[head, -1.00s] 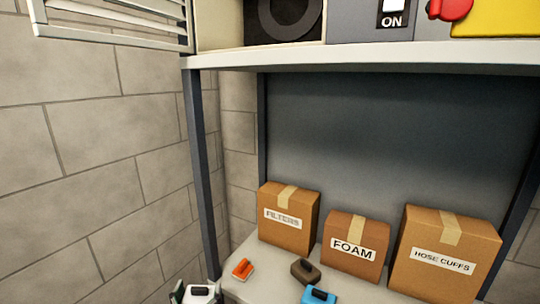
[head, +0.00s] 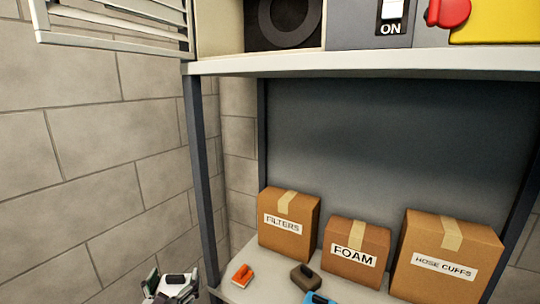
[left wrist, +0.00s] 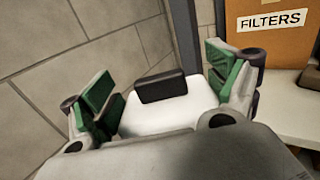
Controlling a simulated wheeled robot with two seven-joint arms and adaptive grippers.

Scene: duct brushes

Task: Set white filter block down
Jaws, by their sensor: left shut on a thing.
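The white filter block (left wrist: 170,113) with a black handle is between the green-padded fingers of my left gripper (left wrist: 165,88) in the left wrist view. The gripper is shut on it. In the head view my left gripper (head: 172,283) is at the bottom, left of the shelf's dark front post, with the block held clear of the shelf board. The block's lower side is hidden. My right gripper is not in view.
The lower shelf board (head: 262,256) carries an orange block (head: 243,275), a brown block (head: 306,277) and a blue block (head: 318,299). Behind them stand the FILTERS box (head: 288,224), FOAM box (head: 355,254) and HOSE CUFFS box (head: 445,256). A dark post (head: 200,170) stands at the shelf's left.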

